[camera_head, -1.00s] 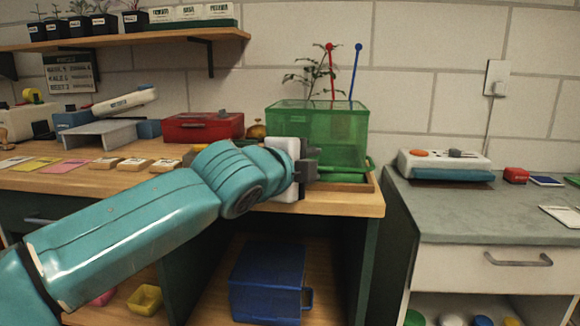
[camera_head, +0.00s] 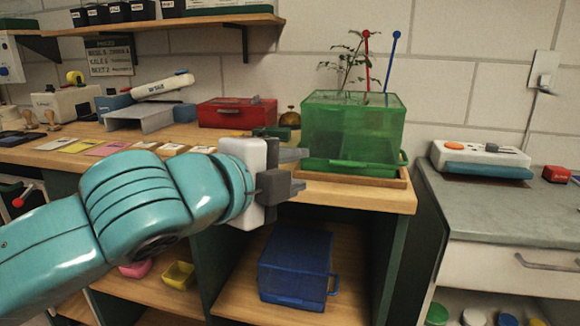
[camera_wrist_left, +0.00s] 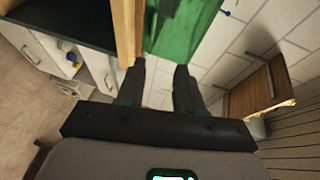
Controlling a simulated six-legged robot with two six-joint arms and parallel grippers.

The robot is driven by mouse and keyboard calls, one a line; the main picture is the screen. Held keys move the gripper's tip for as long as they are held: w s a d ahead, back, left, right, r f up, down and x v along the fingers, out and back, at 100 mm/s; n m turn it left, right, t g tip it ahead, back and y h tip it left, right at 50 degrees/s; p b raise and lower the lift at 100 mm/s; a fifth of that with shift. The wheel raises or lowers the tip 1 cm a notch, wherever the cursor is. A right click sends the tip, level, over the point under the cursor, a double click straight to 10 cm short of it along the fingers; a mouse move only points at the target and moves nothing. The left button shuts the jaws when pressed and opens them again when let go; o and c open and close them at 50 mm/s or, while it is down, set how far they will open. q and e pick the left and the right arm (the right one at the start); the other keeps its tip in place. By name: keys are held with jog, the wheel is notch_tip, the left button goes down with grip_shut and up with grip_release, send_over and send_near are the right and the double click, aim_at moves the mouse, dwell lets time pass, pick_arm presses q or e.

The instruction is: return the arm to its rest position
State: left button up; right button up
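My left arm reaches in from the left in the head view. Its gripper (camera_head: 302,171) is in front of the wooden bench (camera_head: 385,196), left of and nearer than the green translucent box (camera_head: 352,135). The two dark fingers stand apart with nothing visible between them. In the left wrist view the same gripper (camera_wrist_left: 158,78) shows a clear gap between its fingers, with the green box (camera_wrist_left: 180,30) beyond. My right gripper is not in view.
A red case (camera_head: 236,113) and a brass bell (camera_head: 290,118) stand behind the gripper on the bench. A blue bin (camera_head: 295,265) is on the lower shelf. A grey-topped cabinet (camera_head: 480,213) stands right, beyond a gap.

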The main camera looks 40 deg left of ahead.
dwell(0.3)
pick_arm(q)
jog(key=w+d+f+g+h, duration=0.1)
jog(key=w+d+f+g, duration=0.1)
jog(key=w+d+f, duration=0.3)
jog(key=w+d+f+n+g+h, duration=0.1)
jog(key=w+d+f+h, duration=0.1)
jog(key=f, duration=0.5)
jog(key=w+d+f+g+h, duration=0.1)
jog(key=w+d+f+g, duration=0.1)
jog(key=w+d+f, duration=0.35)
jog(key=s+d+f+n+g+h, duration=0.1)
jog(key=d+f+n+g, duration=0.1)
jog(key=f, duration=0.9)
jog(key=s+d+f+n+g+h, duration=0.1)
jog(key=f+n+g, duration=0.15)
jog(key=f, duration=0.85)
jog(key=s+d+f+n+g, duration=0.1)
jog(key=s+f+n+g, duration=0.2)
jog(key=s+f+n, duration=0.55)
jog(key=s+d+f+n+g, duration=0.2)
jog(key=s+f+n+g, duration=0.15)
jog(key=s+f, duration=1)
jog(key=w+r+p, duration=0.3)
jog(key=r+p, duration=2.4)
jog(key=p, duration=0.5)
jog(key=shift+w+d+r+t, duration=0.2)
jog(key=shift+d+r+t, duration=0.05)
jog(key=shift+t, duration=0.15)
